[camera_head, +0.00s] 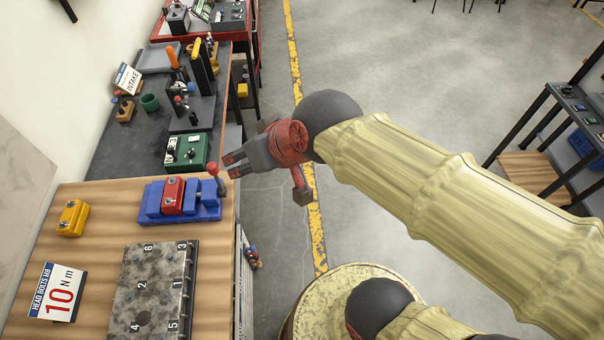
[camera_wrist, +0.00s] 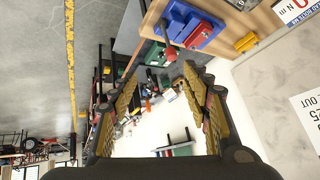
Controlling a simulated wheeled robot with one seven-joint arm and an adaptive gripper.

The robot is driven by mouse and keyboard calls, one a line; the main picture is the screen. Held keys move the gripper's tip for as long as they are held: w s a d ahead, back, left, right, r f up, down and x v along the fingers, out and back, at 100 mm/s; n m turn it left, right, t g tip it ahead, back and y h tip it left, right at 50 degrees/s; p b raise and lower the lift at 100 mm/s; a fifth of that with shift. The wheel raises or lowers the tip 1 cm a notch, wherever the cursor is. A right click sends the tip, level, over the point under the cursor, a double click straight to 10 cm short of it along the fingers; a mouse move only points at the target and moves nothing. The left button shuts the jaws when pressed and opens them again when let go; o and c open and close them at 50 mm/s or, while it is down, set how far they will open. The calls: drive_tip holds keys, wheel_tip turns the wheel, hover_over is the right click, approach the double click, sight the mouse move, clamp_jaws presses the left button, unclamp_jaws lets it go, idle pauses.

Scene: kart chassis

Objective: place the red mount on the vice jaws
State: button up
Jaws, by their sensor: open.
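The red mount (camera_head: 173,194) sits on the blue vice (camera_head: 207,213) at the jaws, with bolt-like details on its top. I cannot tell how firmly it is seated. In the wrist view the blue vice (camera_wrist: 178,15) is at the top, with the red mount (camera_wrist: 205,27) on it. My gripper (camera_head: 229,166) is open and empty, off the bench's right edge and up and right of the vice, apart from the mount. In the wrist view the open fingers (camera_wrist: 160,80) have nothing held between them.
A red-knobbed lever (camera_head: 212,169) stands close to my fingertips. A yellow block (camera_head: 72,218) lies left of the vice. A numbered metal plate (camera_head: 140,290) and a torque sign (camera_head: 58,292) are in front. A green box (camera_head: 187,152) stands behind.

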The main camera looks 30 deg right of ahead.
drive_tip(key=s+d+f+m+g+h, duration=0.1)
drive_tip(key=s+d+f+h, duration=0.1)
drive_tip(key=s+d, duration=0.5)
drive_tip(key=shift+s+d+f+g+h, duration=0.2)
drive_tip(key=shift+s+d+g+h, duration=0.2)
drive_tip(key=shift+d, duration=0.55)
